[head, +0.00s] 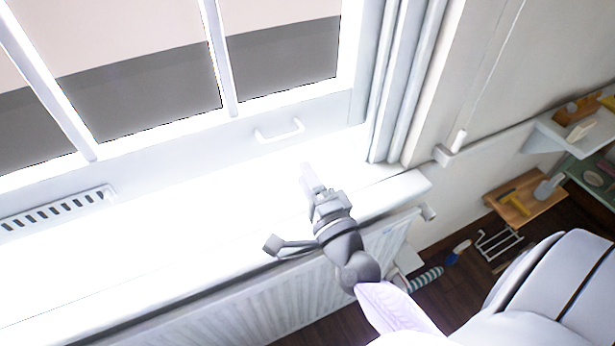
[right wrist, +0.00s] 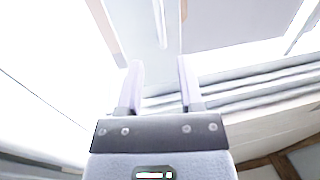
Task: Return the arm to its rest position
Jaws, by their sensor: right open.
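My right gripper (head: 308,180) is over the bright white window sill (head: 200,215) in the head view, with its arm coming in from the lower right. In the right wrist view its two pale fingers (right wrist: 160,88) stand apart with nothing between them. The gripper points toward the window and its white handle (head: 280,131), and it is apart from the handle. Whether the fingers touch the sill is hard to tell in the glare. My left gripper is not in view.
A white radiator (head: 290,300) is below the sill. Folded curtain-like panels (head: 405,80) stand at the window's right. A cord with a white pull (head: 459,141) hangs on the wall. Shelves (head: 575,135) and a wooden board (head: 525,200) with small items are at the right.

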